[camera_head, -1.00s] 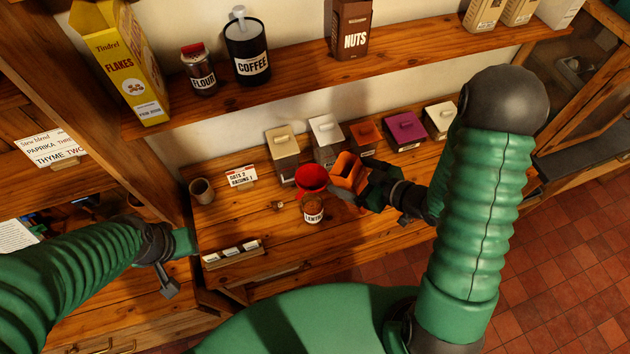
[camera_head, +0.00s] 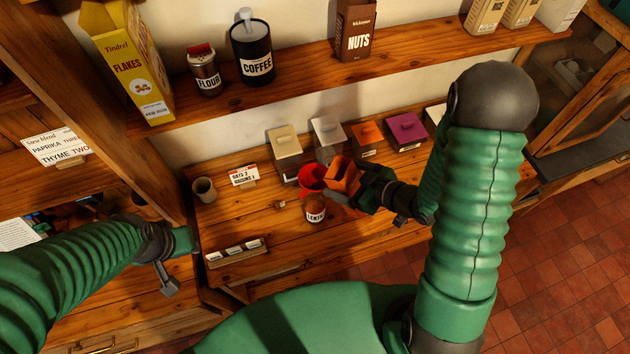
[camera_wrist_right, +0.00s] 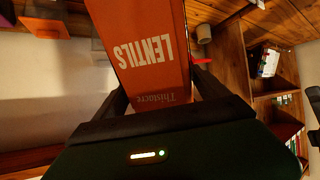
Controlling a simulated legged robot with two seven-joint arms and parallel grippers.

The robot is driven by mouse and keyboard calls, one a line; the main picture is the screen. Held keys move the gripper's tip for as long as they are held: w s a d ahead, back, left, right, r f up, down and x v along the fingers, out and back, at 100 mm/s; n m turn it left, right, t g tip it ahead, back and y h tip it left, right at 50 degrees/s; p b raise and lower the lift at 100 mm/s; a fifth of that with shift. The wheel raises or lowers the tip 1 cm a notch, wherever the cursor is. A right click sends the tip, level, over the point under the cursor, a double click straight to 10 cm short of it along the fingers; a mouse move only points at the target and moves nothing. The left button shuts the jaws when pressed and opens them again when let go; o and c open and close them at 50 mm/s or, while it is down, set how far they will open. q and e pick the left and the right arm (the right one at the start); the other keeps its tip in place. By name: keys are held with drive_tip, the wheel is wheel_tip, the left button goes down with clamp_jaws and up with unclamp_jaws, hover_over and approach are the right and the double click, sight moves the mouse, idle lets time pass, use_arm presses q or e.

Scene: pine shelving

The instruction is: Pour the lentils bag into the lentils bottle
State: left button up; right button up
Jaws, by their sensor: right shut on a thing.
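The orange lentils bag (camera_head: 343,174) is in my right gripper (camera_head: 350,190), tilted, with its upper end leaning left over a red funnel-like piece (camera_head: 311,179). In the right wrist view the bag (camera_wrist_right: 140,45) shows its LENTILS label between the two fingers of the gripper (camera_wrist_right: 160,95). The lentils bottle (camera_head: 316,211) stands on the counter, its label facing me. The red piece is at the bottle's top; whether it is seated in the mouth is unclear. No falling lentils can be made out. My left gripper (camera_head: 180,243) is off to the left, away from these; its jaw opening is unclear.
Several lidded canisters, one cream (camera_head: 284,141) and one orange (camera_head: 366,134), line the back of the counter. A cup (camera_head: 204,190), a small sign (camera_head: 243,176) and a card rack (camera_head: 237,252) stand at left. The upper shelf (camera_head: 310,70) hangs above. The counter's front middle is clear.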

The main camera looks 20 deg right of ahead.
drive_tip(key=shift+a+r, duration=0.1)
drive_tip(key=shift+a, duration=0.75)
drive_tip(key=shift+a+h+p, duration=0.3)
drive_tip(key=shift+d+f, duration=0.2)
drive_tip(key=shift+d, duration=0.35)
drive_tip(key=shift+d+g, duration=0.1)
drive_tip(key=shift+g, duration=0.2)
drive_tip(key=shift+w+f+p, duration=0.1)
drive_tip(key=shift+p, duration=0.4)
use_arm(q)
drive_tip(key=shift+a+r, duration=0.4)
drive_tip(key=shift+r, duration=0.45)
use_arm(e)
drive_tip(key=shift+a+f+h, duration=0.1)
drive_tip(key=shift+a+h, duration=0.2)
